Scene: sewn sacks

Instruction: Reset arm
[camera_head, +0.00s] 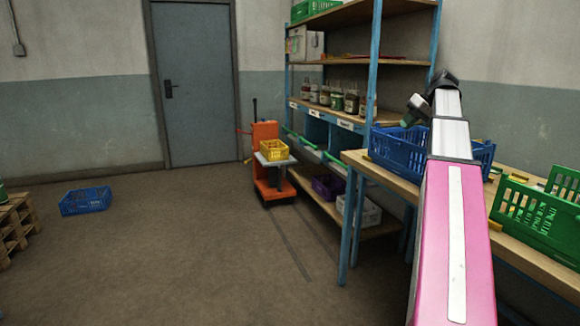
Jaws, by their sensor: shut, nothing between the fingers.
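My arm (450,220) reaches up from the bottom right, with a pink link and pale sections ending in a dark wrist. My gripper (414,108) is small and dark at the far end of the arm. It is shut with nothing in it, in front of the shelf and above the blue crate (395,150) on the workbench. The arm hides part of that crate and of the bench.
The wooden workbench (380,178) also bears a green crate (535,215) at right. The blue-framed shelf (372,60) stands behind. An orange cart (264,135) carries a yellow crate (273,151). A blue crate (86,201) lies on open floor near a pallet (15,228).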

